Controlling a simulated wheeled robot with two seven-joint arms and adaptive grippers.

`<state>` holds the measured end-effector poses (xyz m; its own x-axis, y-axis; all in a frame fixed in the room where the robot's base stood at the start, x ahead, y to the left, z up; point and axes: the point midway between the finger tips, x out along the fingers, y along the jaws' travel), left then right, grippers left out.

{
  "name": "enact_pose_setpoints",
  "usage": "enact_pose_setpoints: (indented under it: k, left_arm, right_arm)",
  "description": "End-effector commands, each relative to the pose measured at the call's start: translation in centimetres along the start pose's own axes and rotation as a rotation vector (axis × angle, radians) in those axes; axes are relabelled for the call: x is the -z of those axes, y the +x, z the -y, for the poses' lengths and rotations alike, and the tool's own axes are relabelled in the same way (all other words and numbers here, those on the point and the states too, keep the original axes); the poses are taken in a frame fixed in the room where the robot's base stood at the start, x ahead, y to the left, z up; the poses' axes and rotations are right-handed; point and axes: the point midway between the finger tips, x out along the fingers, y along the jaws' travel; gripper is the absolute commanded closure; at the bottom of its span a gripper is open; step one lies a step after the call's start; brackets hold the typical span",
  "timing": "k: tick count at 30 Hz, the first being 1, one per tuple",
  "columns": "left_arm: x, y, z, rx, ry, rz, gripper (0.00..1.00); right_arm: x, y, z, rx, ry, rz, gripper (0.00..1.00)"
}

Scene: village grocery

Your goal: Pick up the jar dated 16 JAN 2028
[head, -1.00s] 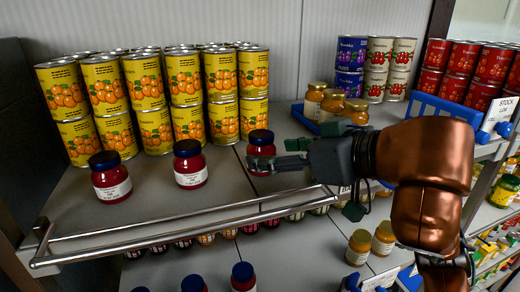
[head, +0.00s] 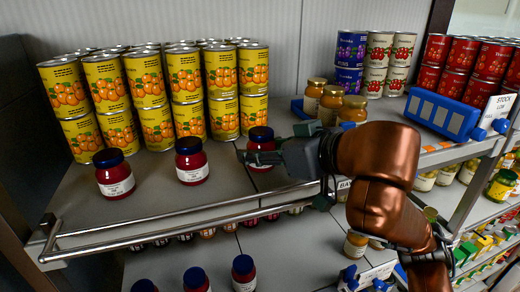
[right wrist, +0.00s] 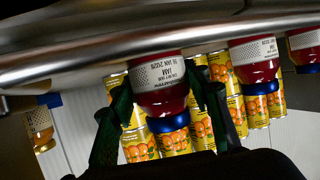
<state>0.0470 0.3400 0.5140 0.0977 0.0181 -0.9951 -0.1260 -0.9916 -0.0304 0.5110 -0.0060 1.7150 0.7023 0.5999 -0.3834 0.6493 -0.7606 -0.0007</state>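Three dark red jam jars with blue lids and white labels stand in a row on the shelf: a left one (head: 115,177), a middle one (head: 191,165) and a right one (head: 260,146). My right gripper (head: 262,158) is at the right jar, with its fingers to either side. In the right wrist view this jar (right wrist: 162,102) appears upside down between the green-black fingers (right wrist: 163,98); its label reads 16 JAN 2028. The fingers look open and close to the glass; contact is unclear. The jar stands on the shelf. My left gripper is out of view.
Yellow cans (head: 140,85) are stacked behind the jars. A metal rail (head: 180,217) runs along the shelf front. More jars stand on the lower shelf.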

Motion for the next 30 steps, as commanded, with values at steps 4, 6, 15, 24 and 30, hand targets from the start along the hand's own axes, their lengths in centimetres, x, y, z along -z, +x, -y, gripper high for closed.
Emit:
enact_pose_setpoints:
  k: [4, 6, 15, 24, 30]
  left_arm:
    - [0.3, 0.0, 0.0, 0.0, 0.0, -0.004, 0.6]
    - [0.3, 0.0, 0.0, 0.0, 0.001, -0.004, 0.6]
    - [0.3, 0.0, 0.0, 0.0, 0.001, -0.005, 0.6]
    - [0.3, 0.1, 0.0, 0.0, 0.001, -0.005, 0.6]
    - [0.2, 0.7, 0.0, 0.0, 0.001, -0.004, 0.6]
  right_arm:
    - [0.0, 0.0, 0.0, 0.0, 0.0, 0.0, 0.68]
    - [0.0, 0.0, 0.0, 0.0, 0.0, -0.001, 0.72]
    - [0.0, -0.1, 0.0, 0.0, 0.0, -0.001, 0.93]
    - [0.2, -0.1, 0.0, 0.0, 0.0, -0.004, 0.94]
    - [1.4, -0.7, 0.0, 0.0, -0.001, -0.005, 0.94]
